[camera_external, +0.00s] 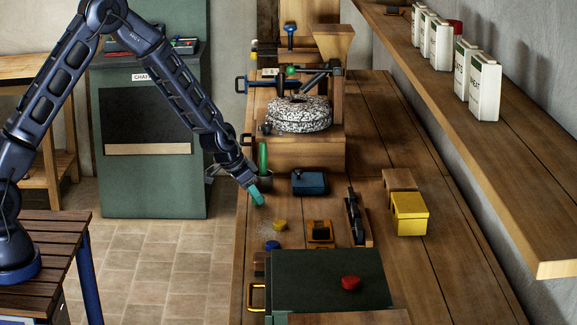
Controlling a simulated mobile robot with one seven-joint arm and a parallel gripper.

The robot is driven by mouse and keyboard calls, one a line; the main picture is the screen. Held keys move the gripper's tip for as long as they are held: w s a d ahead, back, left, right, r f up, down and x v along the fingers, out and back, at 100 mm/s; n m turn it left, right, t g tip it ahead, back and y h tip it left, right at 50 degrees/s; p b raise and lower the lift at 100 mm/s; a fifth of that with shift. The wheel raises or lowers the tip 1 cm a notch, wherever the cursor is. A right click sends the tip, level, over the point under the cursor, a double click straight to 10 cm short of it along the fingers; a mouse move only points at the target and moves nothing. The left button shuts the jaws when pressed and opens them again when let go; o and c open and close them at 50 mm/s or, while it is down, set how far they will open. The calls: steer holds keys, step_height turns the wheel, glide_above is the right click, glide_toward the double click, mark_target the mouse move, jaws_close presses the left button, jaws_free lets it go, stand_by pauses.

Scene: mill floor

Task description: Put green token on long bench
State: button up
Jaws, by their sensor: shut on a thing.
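My gripper (257,197) is at the end of the dark blue arm, over the left edge of the long bench (415,275). It is shut, with a teal-green piece showing at its tip, which I take for the green token; token and fingertips are hard to tell apart at this size. The tip is just above or at the bench top; I cannot tell if it touches. The long wooden bench runs from the front to the back of the room.
A yellow token (279,225) and a blue token (272,245) lie just in front of my gripper. A mortar with a green pestle (263,157) stands close behind. A red token (350,283) lies on a dark green box (320,272). The bench's right front is clear.

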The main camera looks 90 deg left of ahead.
steer(key=shift+f, duration=0.45)
steer(key=shift+f, duration=0.1)
steer(key=o, duration=0.9)
steer(key=shift+o, duration=0.2)
